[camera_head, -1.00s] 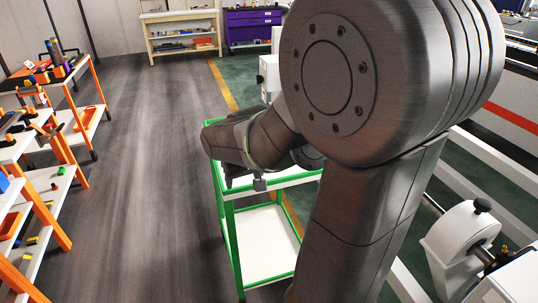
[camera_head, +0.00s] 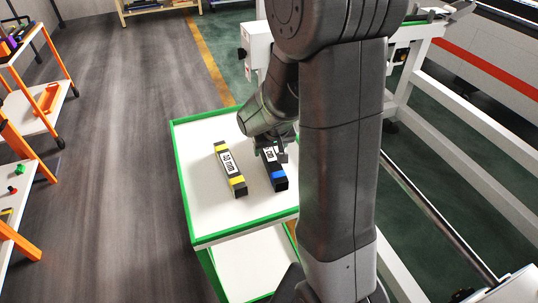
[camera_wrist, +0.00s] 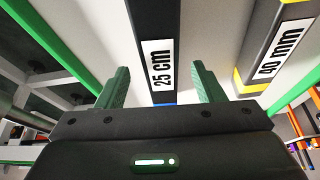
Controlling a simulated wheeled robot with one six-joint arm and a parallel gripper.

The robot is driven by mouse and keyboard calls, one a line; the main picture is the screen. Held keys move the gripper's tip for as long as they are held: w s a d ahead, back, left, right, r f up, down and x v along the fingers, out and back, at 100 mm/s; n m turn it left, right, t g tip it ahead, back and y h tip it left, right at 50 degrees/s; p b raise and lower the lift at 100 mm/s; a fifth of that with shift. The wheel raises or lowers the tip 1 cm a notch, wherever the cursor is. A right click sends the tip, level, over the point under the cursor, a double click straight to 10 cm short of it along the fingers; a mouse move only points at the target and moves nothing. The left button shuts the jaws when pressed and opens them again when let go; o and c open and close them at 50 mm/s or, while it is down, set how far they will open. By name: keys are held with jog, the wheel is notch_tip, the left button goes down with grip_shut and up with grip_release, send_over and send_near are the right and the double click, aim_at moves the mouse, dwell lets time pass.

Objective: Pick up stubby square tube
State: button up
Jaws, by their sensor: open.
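A dark square bar with a blue band and a white label (camera_head: 279,176) lies on the cart's white top. In the wrist view its label reads "25 cm" (camera_wrist: 155,22). My gripper (camera_head: 273,148) is over this bar's far part in the head view. In the wrist view the green fingers of my gripper (camera_wrist: 160,82) are open, with the bar between them in the picture; contact cannot be told. A second dark square bar with yellow bands and a white label (camera_head: 230,168) lies to its left. That bar shows at the right in the wrist view (camera_wrist: 262,40).
The cart has a white top with a green rim (camera_head: 184,185) and a lower shelf (camera_head: 250,270). Orange-framed racks (camera_head: 42,98) stand at the left. A white frame (camera_head: 450,215) stands at the right. The grey floor between is clear.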

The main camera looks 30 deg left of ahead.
jog(key=shift+x, duration=1.4)
jog(key=shift+s, duration=0.1)
grip_shut()
